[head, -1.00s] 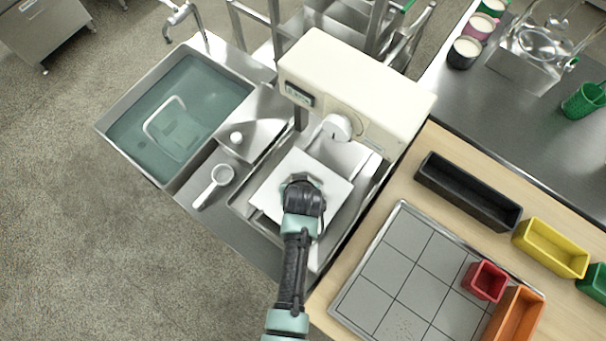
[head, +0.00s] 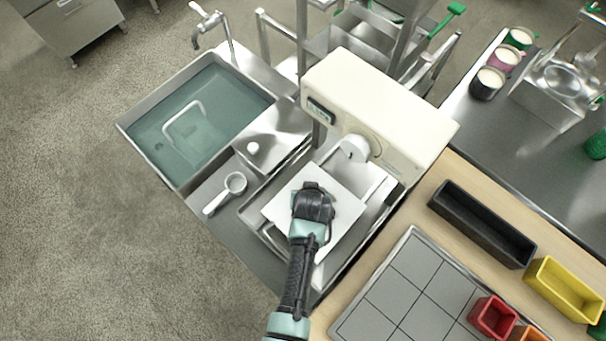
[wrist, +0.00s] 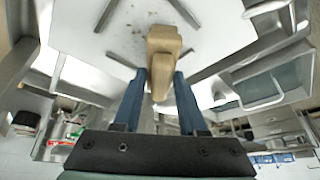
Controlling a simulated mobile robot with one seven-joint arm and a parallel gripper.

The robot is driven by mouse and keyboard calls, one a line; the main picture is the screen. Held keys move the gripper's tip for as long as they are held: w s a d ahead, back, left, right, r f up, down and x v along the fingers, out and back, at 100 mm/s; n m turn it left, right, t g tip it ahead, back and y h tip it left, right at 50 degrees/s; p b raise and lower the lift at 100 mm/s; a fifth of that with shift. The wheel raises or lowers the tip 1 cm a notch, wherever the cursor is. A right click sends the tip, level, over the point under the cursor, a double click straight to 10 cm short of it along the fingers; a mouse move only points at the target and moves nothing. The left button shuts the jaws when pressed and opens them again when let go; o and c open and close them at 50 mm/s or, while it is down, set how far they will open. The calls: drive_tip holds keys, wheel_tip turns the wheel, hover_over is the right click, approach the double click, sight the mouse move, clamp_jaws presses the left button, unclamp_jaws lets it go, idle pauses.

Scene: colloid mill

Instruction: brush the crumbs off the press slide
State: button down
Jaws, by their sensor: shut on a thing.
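My gripper (head: 312,200) is over a flat white plate (head: 346,206) in front of the cream machine, apparently the press slide. In the wrist view, the blue fingers of my gripper (wrist: 158,88) are shut on a tan block-shaped tool (wrist: 164,48), apparently the brush. The tool reaches toward the pale plate (wrist: 88,28). Small dark crumbs (wrist: 138,30) are scattered on the plate around the tool's end. I cannot tell whether the tool touches the plate. In the head view my gripper hides the tool and the middle of the plate.
The cream machine (head: 385,105) stands just behind the plate. A water-filled sink (head: 200,120) and a white scoop (head: 228,192) are to the left. A black bin (head: 480,222), a yellow bin (head: 565,290) and a grey gridded tray (head: 405,290) are to the right.

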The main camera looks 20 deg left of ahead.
drive_tip(key=shift+s+d+r+p, duration=0.1)
drive_tip(key=shift+s+d+p, duration=0.1)
drive_tip(key=shift+d, duration=0.3)
drive_tip(key=shift+s+d+r+p, duration=0.1)
drive_tip(key=shift+s+d, duration=0.05)
drive_tip(key=shift+d, duration=0.35)
drive_tip(key=shift+s+d+f+p, duration=0.15)
drive_tip(key=shift+s+d, duration=0.1)
drive_tip(key=shift+d, duration=0.4)
drive_tip(key=shift+s+d+p, duration=0.1)
drive_tip(key=shift+s+d, duration=0.15)
drive_tip(key=shift+d, duration=0.45)
drive_tip(key=shift+s+d+f+p, duration=0.15)
drive_tip(key=shift+s+d, duration=0.1)
drive_tip(key=shift+d, duration=0.4)
wheel_tip(320, 180, up, 6)
drive_tip(key=p, duration=0.5)
drive_tip(key=shift+p, duration=0.35)
drive_tip(key=shift+r, duration=0.1)
wheel_tip(320, 180, up, 3)
drive_tip(key=p, duration=0.3)
